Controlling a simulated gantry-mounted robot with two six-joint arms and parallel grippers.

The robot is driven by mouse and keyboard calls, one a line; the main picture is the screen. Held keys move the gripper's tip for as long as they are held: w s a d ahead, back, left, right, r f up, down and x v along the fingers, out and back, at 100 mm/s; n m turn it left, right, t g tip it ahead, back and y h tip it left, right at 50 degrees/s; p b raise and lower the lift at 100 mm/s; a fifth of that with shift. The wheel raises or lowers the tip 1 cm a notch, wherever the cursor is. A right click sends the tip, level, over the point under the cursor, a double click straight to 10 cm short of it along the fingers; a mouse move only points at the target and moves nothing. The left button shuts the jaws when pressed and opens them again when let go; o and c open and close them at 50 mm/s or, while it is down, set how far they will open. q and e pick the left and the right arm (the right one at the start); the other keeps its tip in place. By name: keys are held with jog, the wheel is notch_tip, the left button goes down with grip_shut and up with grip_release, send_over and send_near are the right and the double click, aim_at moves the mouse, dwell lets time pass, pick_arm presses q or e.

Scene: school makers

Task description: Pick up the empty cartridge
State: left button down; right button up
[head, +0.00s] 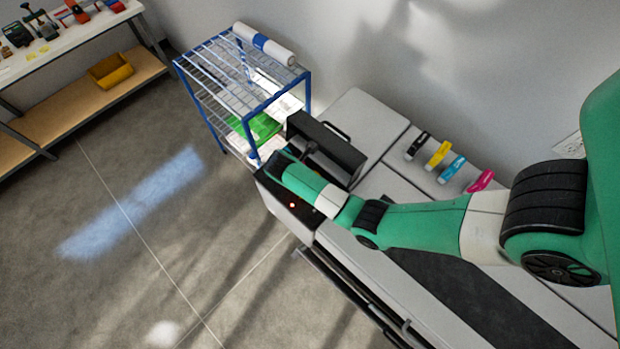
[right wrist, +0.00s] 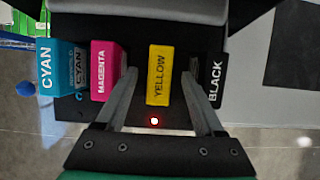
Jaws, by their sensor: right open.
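In the right wrist view a yellow cartridge (right wrist: 159,76) stands in the dark cartridge bay, with a red light (right wrist: 154,121) in front of it. My right gripper (right wrist: 159,80) is open, with one finger on each side of the yellow cartridge; I cannot tell whether they touch it. Magenta (right wrist: 105,72) and cyan (right wrist: 48,68) cartridges sit to the left, and a black one (right wrist: 216,80) to the right, close to the fingers. In the head view my right arm hides the bay; the red light (head: 292,205) shows beside it. My left gripper is out of view.
The printer's dark lid (head: 328,148) stands open behind my arm. Several loose cartridges, black (head: 418,145), yellow (head: 438,155), cyan (head: 452,168) and magenta (head: 481,181), lie on the grey top. A blue wire rack (head: 277,104) stands beyond the printer.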

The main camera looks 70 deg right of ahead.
jog(key=x, duration=0.2)
jog(key=shift+d+f, duration=0.1)
jog(key=shift+f, duration=0.3)
jog(key=shift+c, duration=0.3)
grip_shut()
